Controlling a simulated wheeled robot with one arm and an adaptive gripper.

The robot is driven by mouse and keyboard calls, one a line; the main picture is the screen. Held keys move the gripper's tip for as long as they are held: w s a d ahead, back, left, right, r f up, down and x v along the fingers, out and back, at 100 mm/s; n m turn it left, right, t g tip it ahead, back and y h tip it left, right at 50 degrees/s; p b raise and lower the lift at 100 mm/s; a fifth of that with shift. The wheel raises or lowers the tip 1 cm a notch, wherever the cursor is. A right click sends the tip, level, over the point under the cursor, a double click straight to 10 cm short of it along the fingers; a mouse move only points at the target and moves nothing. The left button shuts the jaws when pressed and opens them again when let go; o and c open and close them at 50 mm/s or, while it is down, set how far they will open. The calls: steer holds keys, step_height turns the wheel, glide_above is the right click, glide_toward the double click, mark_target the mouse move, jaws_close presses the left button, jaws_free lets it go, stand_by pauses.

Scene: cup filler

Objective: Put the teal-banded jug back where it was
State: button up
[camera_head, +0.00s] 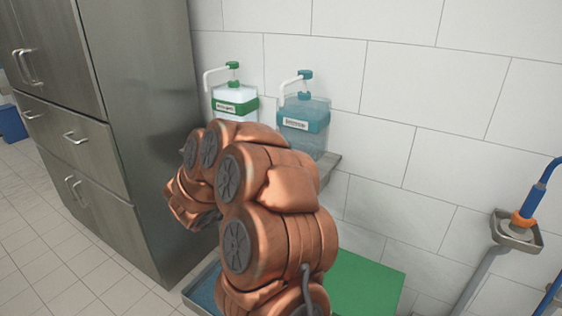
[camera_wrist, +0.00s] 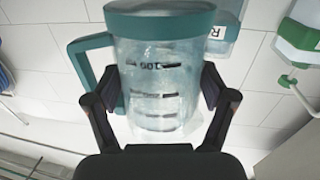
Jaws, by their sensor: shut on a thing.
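The teal-banded jug (camera_wrist: 160,20) fills the middle of the wrist view. It is clear with a teal band, a teal handle at the left and dark measuring marks. My gripper (camera_wrist: 158,82) is shut on the jug, one finger on each side of its clear body. I cannot tell how much liquid is in it. In the head view my arm hides both the jug and my gripper.
A green-banded dispenser (camera_head: 235,104) and a teal dispenser (camera_head: 303,125) stand on a wall shelf (camera_head: 329,163). A steel cabinet (camera_head: 150,130) is at the left. A green surface (camera_head: 366,284) and a blue-lined tray (camera_head: 203,290) lie low in front. A small bracket (camera_head: 516,232) is at the right.

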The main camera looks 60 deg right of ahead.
steer(key=shift+w+d+f, duration=0.85)
steer(key=shift+w+d, duration=0.3)
steer(key=shift+d, duration=1.05)
steer(key=shift+w+d+f, duration=0.8)
steer(key=shift+w+d, duration=0.4)
steer(key=shift+d, duration=1.05)
steer(key=shift+w+d+f, duration=0.85)
steer(key=shift+w+d, duration=0.3)
steer(key=shift+d, duration=1.05)
steer(key=shift+f, duration=0.1)
steer(key=o, duration=1.1)
steer(key=a, duration=0.4)
steer(key=w+a, duration=0.1)
steer(key=a, duration=0.7)
steer(key=shift+w, duration=0.15)
